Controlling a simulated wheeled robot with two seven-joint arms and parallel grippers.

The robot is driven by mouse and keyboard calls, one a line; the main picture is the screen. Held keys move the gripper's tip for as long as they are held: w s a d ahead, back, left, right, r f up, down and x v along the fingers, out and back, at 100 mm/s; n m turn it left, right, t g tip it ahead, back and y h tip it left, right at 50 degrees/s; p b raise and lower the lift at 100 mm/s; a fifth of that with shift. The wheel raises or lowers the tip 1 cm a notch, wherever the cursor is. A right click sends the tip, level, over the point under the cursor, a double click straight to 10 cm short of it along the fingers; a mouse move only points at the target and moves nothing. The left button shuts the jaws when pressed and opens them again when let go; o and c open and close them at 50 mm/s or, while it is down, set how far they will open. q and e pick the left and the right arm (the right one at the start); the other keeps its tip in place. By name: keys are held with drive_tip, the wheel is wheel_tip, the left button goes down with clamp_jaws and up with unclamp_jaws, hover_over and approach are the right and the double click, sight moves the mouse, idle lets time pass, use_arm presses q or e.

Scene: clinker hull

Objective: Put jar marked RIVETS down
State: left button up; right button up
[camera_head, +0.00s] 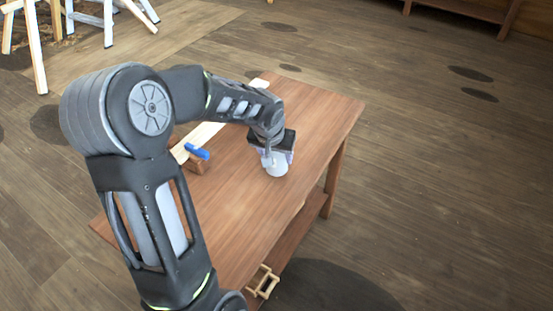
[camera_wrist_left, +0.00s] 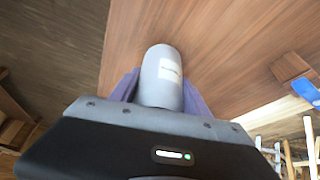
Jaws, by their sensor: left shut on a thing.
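The jar marked RIVETS is a pale grey jar (camera_head: 275,165) at the far part of the wooden table (camera_head: 240,215). In the left wrist view the jar (camera_wrist_left: 162,75) shows a white label, whose writing is too small to read. My left gripper (camera_head: 272,158) is shut on the jar, with a purple finger on each side of it in the wrist view (camera_wrist_left: 160,90). The jar is at or just above the tabletop; I cannot tell whether it touches. My right gripper is not in view.
A blue-topped tool or block (camera_head: 197,152) lies left of the jar, by a pale plank (camera_head: 205,135). The tabletop in front of and right of the jar is clear. A small wooden frame (camera_head: 263,282) shows below the table's near edge. Trestles (camera_head: 105,20) stand at the back left.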

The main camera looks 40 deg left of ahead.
use_arm(q)
drive_tip(key=shift+f, duration=0.95)
drive_tip(key=shift+f, duration=0.15)
drive_tip(key=o, duration=1.5)
